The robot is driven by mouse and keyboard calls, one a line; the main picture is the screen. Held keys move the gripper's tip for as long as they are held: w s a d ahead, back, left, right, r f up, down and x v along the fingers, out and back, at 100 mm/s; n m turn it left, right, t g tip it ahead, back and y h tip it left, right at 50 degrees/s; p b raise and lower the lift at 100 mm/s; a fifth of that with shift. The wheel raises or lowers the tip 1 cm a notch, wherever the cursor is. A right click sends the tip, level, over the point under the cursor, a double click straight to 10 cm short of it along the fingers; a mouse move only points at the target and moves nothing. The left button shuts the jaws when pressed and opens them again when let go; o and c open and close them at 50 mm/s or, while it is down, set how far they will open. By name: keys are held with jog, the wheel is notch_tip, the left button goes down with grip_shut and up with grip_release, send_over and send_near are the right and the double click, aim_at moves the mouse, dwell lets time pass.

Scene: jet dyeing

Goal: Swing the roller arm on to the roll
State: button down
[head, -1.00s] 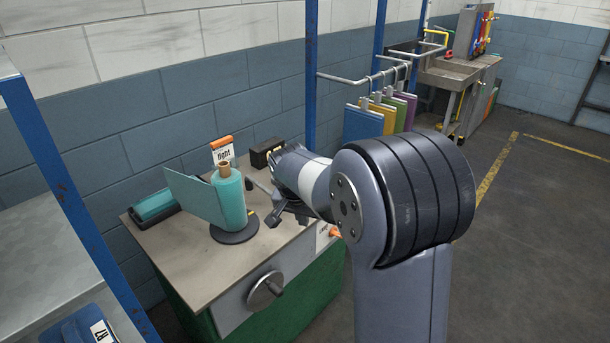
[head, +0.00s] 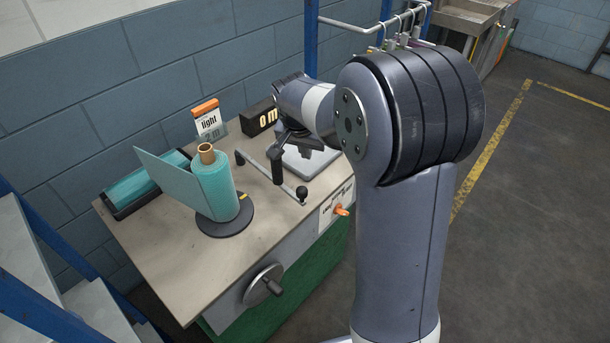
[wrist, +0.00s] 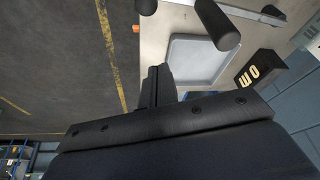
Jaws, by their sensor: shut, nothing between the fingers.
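The teal roll (head: 214,186) stands upright on a black round plate (head: 226,222) on the bench, with a flat teal sheet (head: 176,184) sticking out to its left. The roller arm is a thin grey bar (head: 257,169) with an upright black roller (head: 277,169) and a black knob (head: 302,193) at its near end. It lies right of the roll, clear of it. In the wrist view the shut fingers (wrist: 157,84) are apart from the roller (wrist: 217,24) and knob (wrist: 146,7).
The pale tray (wrist: 194,64) lies below my fingers. Behind are a black display box (head: 259,117) and a "light" sign (head: 208,120). A teal roll in a black tray (head: 145,184) is at left. A handwheel (head: 264,285) and orange lever (head: 341,211) are on the bench front.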

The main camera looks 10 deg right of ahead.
notch_tip(320, 180, down, 10)
jog(key=p, duration=0.2)
jog(key=shift+s+a+r, duration=0.2)
jog(key=shift+s, duration=0.15)
dwell(0.4)
